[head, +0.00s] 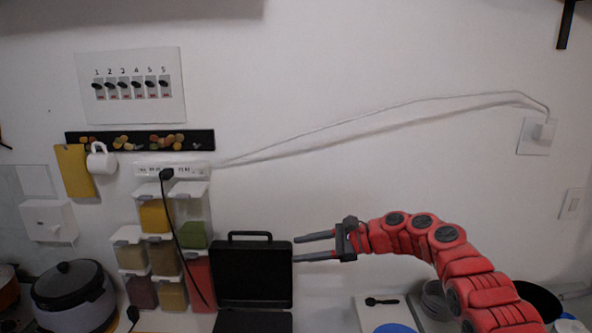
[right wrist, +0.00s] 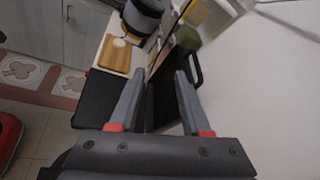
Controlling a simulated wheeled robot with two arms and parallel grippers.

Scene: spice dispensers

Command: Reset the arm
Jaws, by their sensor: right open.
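My right gripper (head: 314,247) reaches in from the right on a red arm. It is open, its two grey fingers apart and pointing left, with nothing between them that I can see held. Its fingertips are at the right edge of the open black case (head: 252,272) in the head view; I cannot tell whether they touch it. In the right wrist view the open fingers (right wrist: 157,82) point towards the black case (right wrist: 105,97). My left gripper is not in view.
Spice dispensers (head: 157,217) hang on the wall left of the case. A pot cooker (head: 75,295) stands at far left. A white board (head: 385,308) with a black spoon lies below my right arm.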

